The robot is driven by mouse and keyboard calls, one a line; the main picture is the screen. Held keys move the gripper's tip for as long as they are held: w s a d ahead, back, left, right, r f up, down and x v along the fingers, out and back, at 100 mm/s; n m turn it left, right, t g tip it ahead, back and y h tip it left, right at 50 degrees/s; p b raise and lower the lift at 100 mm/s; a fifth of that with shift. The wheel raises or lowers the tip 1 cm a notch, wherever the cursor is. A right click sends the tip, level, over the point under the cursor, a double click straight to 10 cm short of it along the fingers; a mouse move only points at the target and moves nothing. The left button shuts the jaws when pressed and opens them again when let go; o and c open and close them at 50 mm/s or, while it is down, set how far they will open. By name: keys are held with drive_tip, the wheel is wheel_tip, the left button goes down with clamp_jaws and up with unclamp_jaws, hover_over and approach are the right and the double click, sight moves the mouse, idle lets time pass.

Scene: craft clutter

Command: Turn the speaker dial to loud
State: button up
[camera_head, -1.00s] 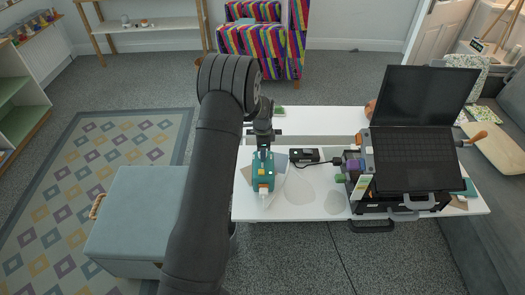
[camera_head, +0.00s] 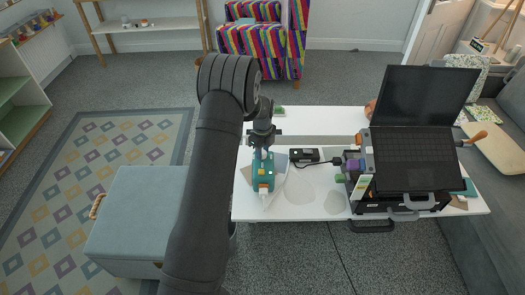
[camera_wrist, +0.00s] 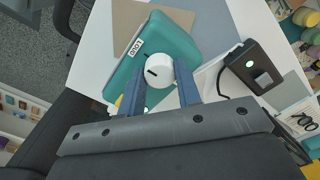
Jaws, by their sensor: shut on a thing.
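The speaker is a teal box (camera_head: 263,178) on the white table, below my gripper (camera_head: 263,153). In the wrist view the teal speaker (camera_wrist: 165,45) carries a round white dial (camera_wrist: 162,76) with a short black mark on its left part. A small white label (camera_wrist: 136,47), seemingly reading LOUD, sits up and left of the dial. My gripper's two blue fingers (camera_wrist: 160,84) are on either side of the dial and shut on it. The fingers hide part of the dial's rim and the near part of the speaker.
A black device (camera_head: 304,155) with a cable lies just right of the speaker. Further right stands a large black case with an open lid (camera_head: 418,98). Brown and grey sheets lie around the speaker. The white tabletop (camera_head: 325,183) is fairly clear at front centre.

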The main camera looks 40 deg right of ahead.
drive_tip(key=shift+m, duration=0.3)
drive_tip(key=o, duration=1)
wheel_tip(320, 180, up, 18)
drive_tip(key=shift+f, duration=0.25)
drive_tip(key=shift+f, duration=0.1)
wheel_tip(320, 180, down, 17)
drive_tip(key=shift+f, duration=0.15)
idle(0.4)
